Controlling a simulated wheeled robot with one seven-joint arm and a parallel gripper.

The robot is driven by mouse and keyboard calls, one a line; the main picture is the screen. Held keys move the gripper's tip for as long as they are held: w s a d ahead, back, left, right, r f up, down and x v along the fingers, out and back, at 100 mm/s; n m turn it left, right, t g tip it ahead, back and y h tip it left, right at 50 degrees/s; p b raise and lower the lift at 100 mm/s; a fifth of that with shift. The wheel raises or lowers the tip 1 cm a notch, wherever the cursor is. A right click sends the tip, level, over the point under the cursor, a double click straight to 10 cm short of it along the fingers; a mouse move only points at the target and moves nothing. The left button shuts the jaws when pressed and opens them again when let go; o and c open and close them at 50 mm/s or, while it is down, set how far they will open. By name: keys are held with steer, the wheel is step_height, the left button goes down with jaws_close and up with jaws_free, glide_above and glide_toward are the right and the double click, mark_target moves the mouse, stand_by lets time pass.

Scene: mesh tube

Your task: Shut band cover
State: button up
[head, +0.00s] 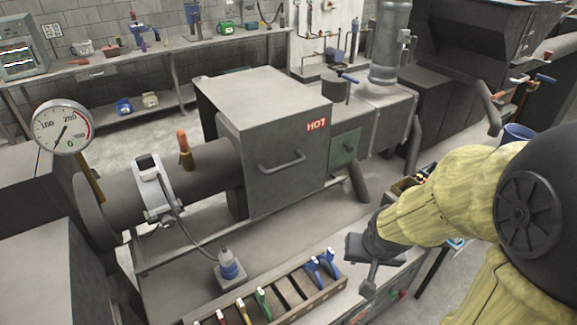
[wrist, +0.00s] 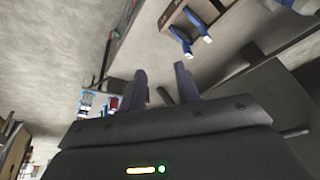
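A silver band (head: 155,192) wraps the grey barrel left of centre in the head view. My gripper (head: 368,285) is at lower right of centre, apart from the band and near the bench's front edge. In the wrist view its two dark fingers (wrist: 161,76) stand apart with nothing between them. The band does not show in the wrist view.
A grey housing (head: 275,150) with a handle and a red HOT label stands right of the band. An orange-topped fitting (head: 184,148) rises from the barrel, and a dial gauge (head: 62,127) stands at left. A tool tray (head: 290,287) with coloured-handled tools lies in front.

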mark_target(290, 166)
steer(key=w+m+t+y, duration=0.1)
steer(key=w+m+t, duration=0.2)
steer(key=w, duration=0.3)
steer(key=w+a+r+m+t+y+b, duration=0.2)
steer(key=w+a+r+m+t+y, duration=0.2)
steer(key=a+r+m+t+y, duration=0.2)
step_height(290, 166, up, 4)
steer(key=shift+w+a+f+m+y+b, duration=0.2)
steer(key=shift+w+a+m+y+b, duration=0.1)
steer(key=shift+a+y, duration=0.65)
steer(key=shift+r, duration=0.1)
steer(key=p+x, duration=0.6)
steer(key=x, duration=1.1)
steer(key=shift+w+f, duration=0.2)
